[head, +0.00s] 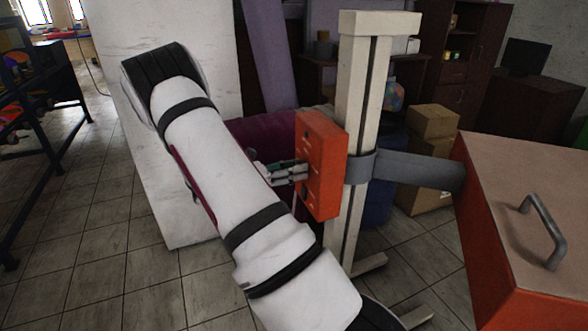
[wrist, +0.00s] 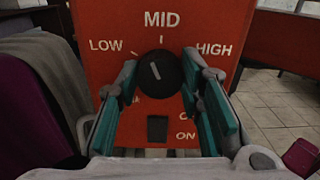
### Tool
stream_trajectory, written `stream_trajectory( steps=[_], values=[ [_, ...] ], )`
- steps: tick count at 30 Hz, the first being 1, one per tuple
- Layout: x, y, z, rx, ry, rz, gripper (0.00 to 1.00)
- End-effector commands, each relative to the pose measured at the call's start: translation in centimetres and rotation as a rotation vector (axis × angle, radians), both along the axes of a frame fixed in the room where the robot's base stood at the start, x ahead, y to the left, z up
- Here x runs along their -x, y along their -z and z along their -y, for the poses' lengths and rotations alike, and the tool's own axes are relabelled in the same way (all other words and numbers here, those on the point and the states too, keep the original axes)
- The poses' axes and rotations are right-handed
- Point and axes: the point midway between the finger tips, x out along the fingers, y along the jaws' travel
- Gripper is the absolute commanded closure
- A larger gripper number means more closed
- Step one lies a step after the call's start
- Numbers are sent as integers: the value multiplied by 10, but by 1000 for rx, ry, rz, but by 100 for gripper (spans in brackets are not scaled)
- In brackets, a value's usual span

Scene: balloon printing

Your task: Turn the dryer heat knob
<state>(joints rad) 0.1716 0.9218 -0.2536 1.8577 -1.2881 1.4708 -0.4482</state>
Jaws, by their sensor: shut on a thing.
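The orange-red dryer control box (head: 320,165) is fixed to the pale upright post, and its face fills the wrist view (wrist: 215,20). The round black heat knob (wrist: 160,75) sits on that face under the labels LOW, MID and HIGH. Its white mark points up and slightly left, near MID. My gripper (wrist: 162,78) has its teal-padded fingers on either side of the knob and is shut on it. In the head view my gripper (head: 299,172) reaches the box's left face, and the knob is hard to make out there.
A black switch (wrist: 157,128) with an ON label sits below the knob. In the head view, a grey band (head: 420,171) joins the post (head: 363,90) to an orange cabinet (head: 520,220) with a metal handle. Cardboard boxes (head: 432,122) stand behind. Tiled floor is open at left.

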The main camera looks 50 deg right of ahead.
Motion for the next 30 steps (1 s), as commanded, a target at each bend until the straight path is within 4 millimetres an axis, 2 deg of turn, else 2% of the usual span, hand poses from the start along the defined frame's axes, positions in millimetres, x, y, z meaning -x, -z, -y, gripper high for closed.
stream_trajectory(
  steps=[15, 30],
  values=[
    [-2, 0, 1, -233, -1, -384, 94],
    [-2, 1, 1, -337, -1, -550, 94]
  ],
)
